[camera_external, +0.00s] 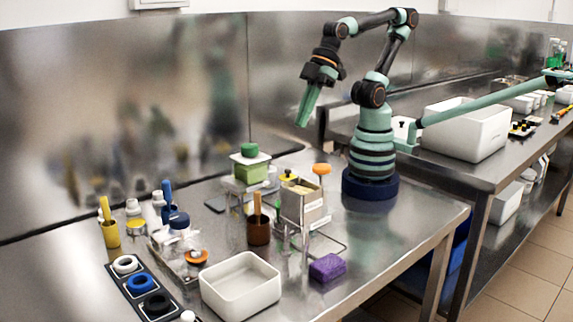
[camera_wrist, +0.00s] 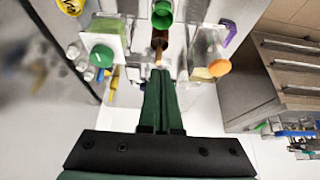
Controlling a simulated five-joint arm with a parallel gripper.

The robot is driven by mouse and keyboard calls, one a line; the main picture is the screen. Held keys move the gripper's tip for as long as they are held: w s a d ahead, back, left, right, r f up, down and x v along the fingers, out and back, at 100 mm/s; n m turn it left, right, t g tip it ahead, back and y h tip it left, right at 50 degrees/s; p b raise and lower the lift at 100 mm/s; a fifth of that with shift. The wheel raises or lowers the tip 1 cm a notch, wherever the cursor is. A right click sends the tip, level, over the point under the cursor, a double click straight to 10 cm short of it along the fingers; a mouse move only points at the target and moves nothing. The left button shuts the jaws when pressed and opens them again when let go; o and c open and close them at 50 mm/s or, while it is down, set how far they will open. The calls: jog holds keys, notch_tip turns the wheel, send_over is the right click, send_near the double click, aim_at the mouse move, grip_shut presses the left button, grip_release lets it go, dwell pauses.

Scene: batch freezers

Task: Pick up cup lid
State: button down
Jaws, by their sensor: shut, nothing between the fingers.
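My gripper (camera_external: 303,115) is shut and empty, with green fingers pointing down, high above the back of the steel table. In the wrist view its fingers (camera_wrist: 160,74) lie together. I cannot tell which round piece is the cup lid. A green round cap (camera_external: 249,150) sits on a green-filled clear box (camera_external: 250,169); a green cap also shows in the wrist view (camera_wrist: 102,56), left of the fingers. An orange round cap (camera_external: 322,169) stands right of the box; an orange cap shows in the wrist view (camera_wrist: 219,68). All are apart from my gripper.
A white empty tub (camera_external: 241,302) and purple sponge (camera_external: 327,268) are at the front. A metal container (camera_external: 303,205) and brown cup with a handle (camera_external: 259,230) stand mid-table. A dark rack (camera_external: 143,285) holds rings. The table's right front is clear.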

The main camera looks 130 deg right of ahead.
jog(key=c, duration=1.5)
grip_release()
jog(key=shift+c, duration=0.2)
jog(key=o, duration=0.7)
jog(key=m+g, duration=0.6)
jog(key=m, duration=0.8)
send_over(288, 174)
jog(key=s+d, duration=0.1)
jog(key=d, duration=0.1)
jog(key=f, duration=1.8)
jog(key=shift+a+f, duration=0.25)
jog(key=shift+f, duration=0.15)
jog(key=f, duration=0.3)
jog(key=shift+w+a+f, duration=0.1)
jog(key=shift+a+f, duration=0.1)
jog(key=shift+a, duration=0.05)
jog(key=shift+d+f, duration=0.1)
jog(key=shift+f, duration=0.75)
